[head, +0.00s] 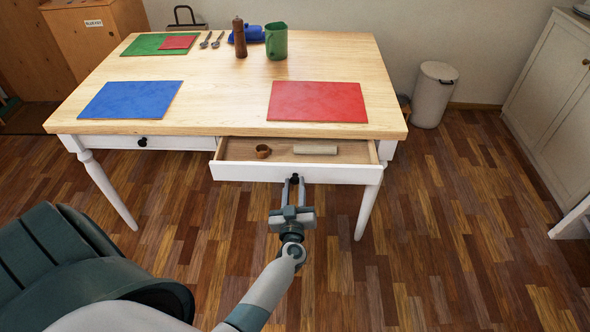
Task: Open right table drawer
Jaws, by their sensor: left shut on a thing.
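The right table drawer (240,171) is partly pulled out from the wooden-topped table (225,110). Its white front carries a small black knob (295,178). My left gripper (294,184) is shut on this knob, reaching it from the front and below. Inside the drawer lie a brown ring-shaped thing (263,151) and a pale cylinder-like thing (315,150). The left table drawer (180,142), also with a black knob, is shut. My right gripper does not show.
On the table lie a blue mat (131,99), a red mat (317,101), a green mug (276,41) and a brown mill (239,38). A white bin (433,95) stands behind right. The wooden floor (440,240) right of the table is clear.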

